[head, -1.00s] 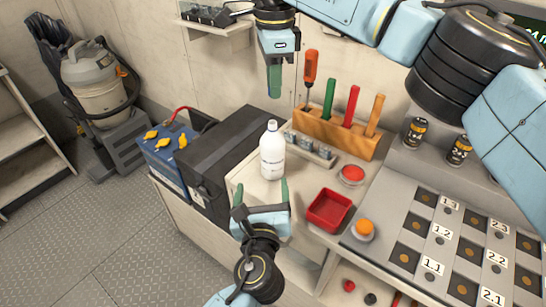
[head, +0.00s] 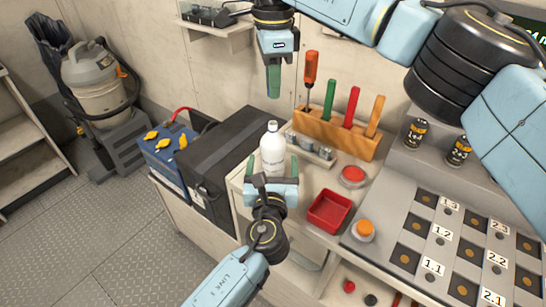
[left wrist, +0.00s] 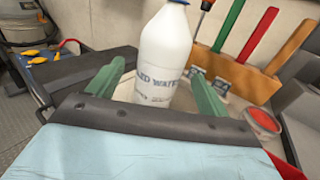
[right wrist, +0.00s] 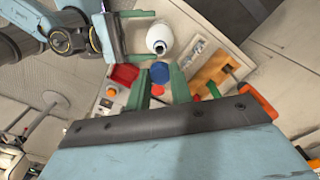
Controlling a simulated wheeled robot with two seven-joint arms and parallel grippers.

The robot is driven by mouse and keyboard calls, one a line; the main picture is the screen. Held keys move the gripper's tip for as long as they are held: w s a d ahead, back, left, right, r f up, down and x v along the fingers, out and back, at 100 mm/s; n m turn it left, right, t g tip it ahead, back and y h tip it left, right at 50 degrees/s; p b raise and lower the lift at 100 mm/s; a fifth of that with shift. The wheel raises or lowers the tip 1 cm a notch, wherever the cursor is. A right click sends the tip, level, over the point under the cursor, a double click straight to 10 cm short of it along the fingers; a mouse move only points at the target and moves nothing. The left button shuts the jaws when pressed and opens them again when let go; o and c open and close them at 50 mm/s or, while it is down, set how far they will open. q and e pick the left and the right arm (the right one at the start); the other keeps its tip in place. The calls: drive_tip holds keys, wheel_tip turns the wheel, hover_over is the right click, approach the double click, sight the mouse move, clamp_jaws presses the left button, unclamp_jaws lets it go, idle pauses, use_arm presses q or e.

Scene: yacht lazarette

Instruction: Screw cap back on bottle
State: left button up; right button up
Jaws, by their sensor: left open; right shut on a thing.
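The white bottle (head: 273,152) stands upright on the bench, its open mouth (right wrist: 159,47) bare in the right wrist view. My left gripper (head: 271,168) is open and low, with its green fingers on either side of the bottle. The left wrist view shows the bottle (left wrist: 163,55) between those fingers, with gaps beside it. My right gripper (head: 274,82) hangs above the bottle, fingers pointing down. In the right wrist view a round blue cap (right wrist: 160,72) is between its fingertips. The cap is not visible in the head view.
Behind the bottle are a clear rack (head: 312,148) and a wooden tool holder (head: 336,131). A dark case (head: 222,150) stands left.

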use_arm(q)
drive_tip(key=shift+w+d, duration=0.1)
drive_tip(key=shift+w, duration=2.6)
drive_tip(key=c, duration=1.5)
use_arm(e)
hover_over(273, 123)
drive_tip(key=shift+f, duration=2.5)
drive_tip(key=shift+f, duration=0.9)
drive_tip(key=shift+f, duration=0.55)
